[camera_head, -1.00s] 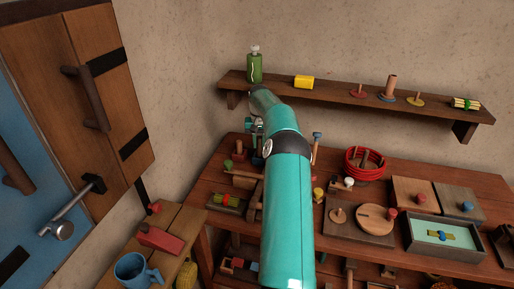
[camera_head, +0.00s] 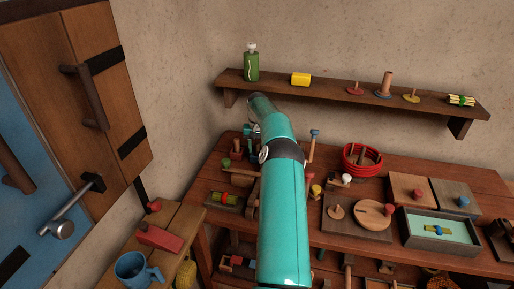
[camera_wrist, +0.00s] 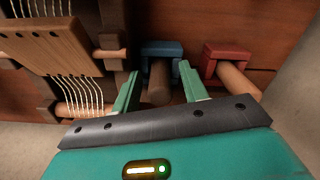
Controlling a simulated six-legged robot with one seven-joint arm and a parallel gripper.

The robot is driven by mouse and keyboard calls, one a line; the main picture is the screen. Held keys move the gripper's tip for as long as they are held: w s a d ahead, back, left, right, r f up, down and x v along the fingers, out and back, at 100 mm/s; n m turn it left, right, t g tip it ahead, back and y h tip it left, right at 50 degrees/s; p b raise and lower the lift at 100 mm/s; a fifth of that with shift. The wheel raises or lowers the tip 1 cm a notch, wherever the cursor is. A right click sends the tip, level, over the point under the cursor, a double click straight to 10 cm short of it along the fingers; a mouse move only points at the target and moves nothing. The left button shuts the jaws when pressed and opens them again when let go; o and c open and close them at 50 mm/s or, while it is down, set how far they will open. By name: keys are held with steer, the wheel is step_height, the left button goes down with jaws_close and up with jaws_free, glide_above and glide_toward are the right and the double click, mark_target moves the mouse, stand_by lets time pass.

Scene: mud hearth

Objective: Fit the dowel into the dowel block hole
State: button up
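I cannot tell which block is the dowel block, and no empty hole shows. My gripper (camera_wrist: 160,69) is open, with one teal finger on each side of the first dowel and a visible gap to each. In the head view my gripper (camera_head: 251,131) is small over the back left of the table, and my arm hides much there.
A wooden loom with white threads (camera_wrist: 78,90) stands close on the left in the wrist view.

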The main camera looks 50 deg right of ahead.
step_height(320, 180, up, 12)
steer(key=shift+r, duration=0.2)
stand_by(0.5)
stand_by(0.6)
